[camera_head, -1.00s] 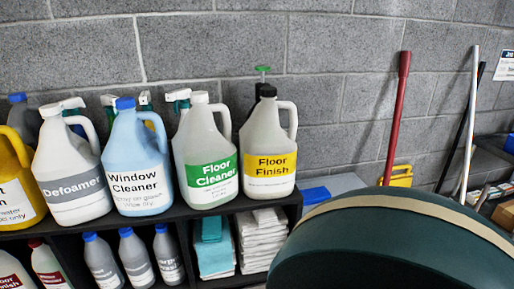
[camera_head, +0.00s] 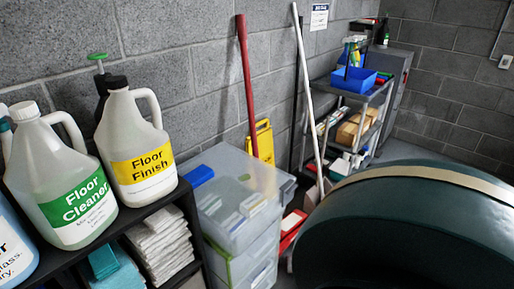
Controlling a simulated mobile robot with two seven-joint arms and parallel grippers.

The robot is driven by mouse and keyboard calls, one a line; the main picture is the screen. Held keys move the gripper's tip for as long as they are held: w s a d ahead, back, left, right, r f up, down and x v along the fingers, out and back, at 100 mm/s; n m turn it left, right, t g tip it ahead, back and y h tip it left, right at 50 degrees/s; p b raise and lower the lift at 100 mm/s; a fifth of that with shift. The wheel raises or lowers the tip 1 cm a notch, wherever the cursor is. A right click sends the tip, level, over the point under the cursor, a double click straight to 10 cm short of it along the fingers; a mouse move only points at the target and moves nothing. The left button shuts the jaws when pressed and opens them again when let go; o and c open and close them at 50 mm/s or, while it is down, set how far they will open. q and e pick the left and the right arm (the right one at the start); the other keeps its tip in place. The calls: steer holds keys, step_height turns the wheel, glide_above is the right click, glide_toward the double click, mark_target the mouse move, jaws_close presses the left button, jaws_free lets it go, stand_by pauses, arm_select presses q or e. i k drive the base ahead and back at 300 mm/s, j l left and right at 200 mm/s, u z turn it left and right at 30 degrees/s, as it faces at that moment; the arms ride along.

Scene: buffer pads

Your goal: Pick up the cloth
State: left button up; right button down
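A stack of folded white cloths (camera_head: 160,245) sits in a compartment of the dark shelf at lower left. Teal cloths (camera_head: 118,272) lie just left of it, partly cut off by the frame's bottom edge. I cannot tell which cloth the task means. Neither of my grippers is in view.
The dark shelf (camera_head: 152,205) bears jugs of Floor Cleaner (camera_head: 70,190) and Floor Finish (camera_head: 140,150). Clear plastic drawers (camera_head: 235,205) stand right of it. A large dark green rounded object (camera_head: 410,235) fills the lower right. A cart (camera_head: 365,100) stands behind.

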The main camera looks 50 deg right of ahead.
mark_target(199, 176)
steer(key=z, duration=1.75)
